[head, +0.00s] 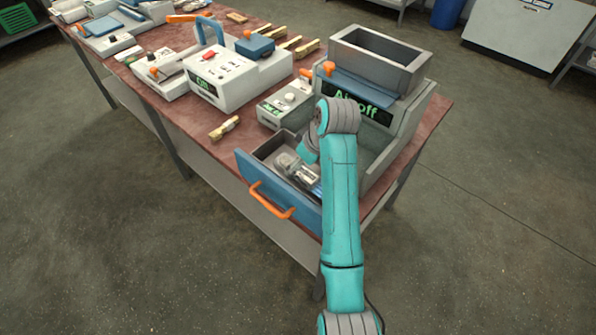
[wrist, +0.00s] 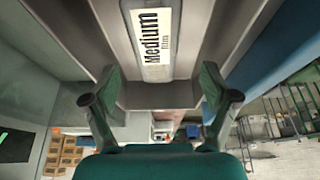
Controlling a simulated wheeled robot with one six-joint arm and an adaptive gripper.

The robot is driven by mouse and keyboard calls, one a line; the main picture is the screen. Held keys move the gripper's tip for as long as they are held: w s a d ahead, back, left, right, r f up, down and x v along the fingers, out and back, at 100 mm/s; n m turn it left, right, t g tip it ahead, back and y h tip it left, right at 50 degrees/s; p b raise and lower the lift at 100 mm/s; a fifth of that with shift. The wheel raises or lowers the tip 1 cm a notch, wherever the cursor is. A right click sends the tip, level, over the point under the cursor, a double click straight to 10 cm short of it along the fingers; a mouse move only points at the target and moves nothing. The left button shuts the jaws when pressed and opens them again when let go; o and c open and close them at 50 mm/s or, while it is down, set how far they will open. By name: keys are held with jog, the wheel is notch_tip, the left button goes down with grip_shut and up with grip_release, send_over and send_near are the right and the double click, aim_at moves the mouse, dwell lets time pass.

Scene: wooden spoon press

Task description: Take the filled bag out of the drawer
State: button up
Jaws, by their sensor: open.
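The drawer (head: 278,192) with a blue front and an orange handle (head: 270,200) is pulled out of the large grey machine. My teal arm reaches over the drawer, and my gripper (wrist: 160,92) is low in or just above it, partly hidden by the arm in the head view. In the wrist view its two fingers are spread apart with nothing clearly held between them. Beyond the fingers is a grey surface with a white label (wrist: 152,38) reading "Medium film". I cannot make out the filled bag for certain in either view.
The grey machine (head: 400,130) with the "Air off" display and an open hopper (head: 380,45) stands behind the drawer. A small control box (head: 285,105) and a white machine (head: 238,80) stand to the left. A wooden piece (head: 224,128) lies on the table. The floor in front is clear.

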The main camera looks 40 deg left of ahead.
aim_at(303, 175)
jog(key=x, duration=0.5)
jog(key=shift+w+d, duration=0.2)
jog(key=shift+w, duration=0.05)
jog(key=c, duration=1.1)
